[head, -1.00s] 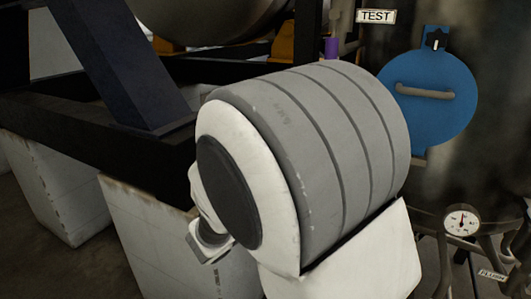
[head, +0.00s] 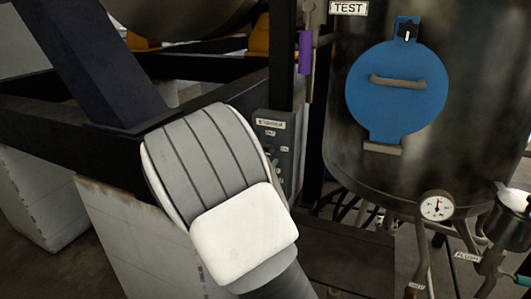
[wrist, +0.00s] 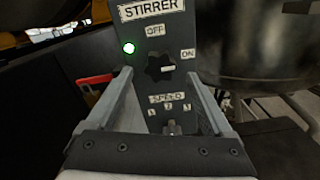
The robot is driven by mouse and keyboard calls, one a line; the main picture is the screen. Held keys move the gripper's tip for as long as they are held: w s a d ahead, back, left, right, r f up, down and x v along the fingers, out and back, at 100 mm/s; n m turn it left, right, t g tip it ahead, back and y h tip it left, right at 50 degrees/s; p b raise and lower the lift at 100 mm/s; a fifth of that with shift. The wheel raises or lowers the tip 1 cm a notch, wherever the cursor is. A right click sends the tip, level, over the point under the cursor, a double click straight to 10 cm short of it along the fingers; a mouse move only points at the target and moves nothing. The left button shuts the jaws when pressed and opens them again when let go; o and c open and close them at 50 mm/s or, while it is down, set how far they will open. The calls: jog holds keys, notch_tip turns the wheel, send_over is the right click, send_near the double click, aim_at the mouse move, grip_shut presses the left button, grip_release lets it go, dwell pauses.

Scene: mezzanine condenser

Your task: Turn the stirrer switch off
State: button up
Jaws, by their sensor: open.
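The grey stirrer panel (wrist: 185,48) fills the middle of the wrist view, with a "STIRRER" label on top. Its dark stirrer switch (wrist: 158,67) is a knob with a pale pointer mark turned right, toward "ON"; "OFF" is printed above it. A green light (wrist: 128,48) glows at its upper left. My gripper (wrist: 159,76) is open, its two fingers on either side of the switch in the picture; I cannot tell whether they touch anything. In the head view the panel (head: 284,150) shows partly behind my arm, which hides the gripper and most of the switch.
A "SPEED" dial (wrist: 171,128) marked 1, 2, 3 sits low on the panel. Right of the panel stands a dark tank (head: 470,110) with a blue round cover (head: 395,105) and a gauge (head: 436,206) below. A purple-handled lever (head: 305,52) hangs above the panel. A dark frame beam (head: 100,60) is left.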

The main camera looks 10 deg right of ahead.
jog(key=shift+x, duration=2.35)
grip_shut()
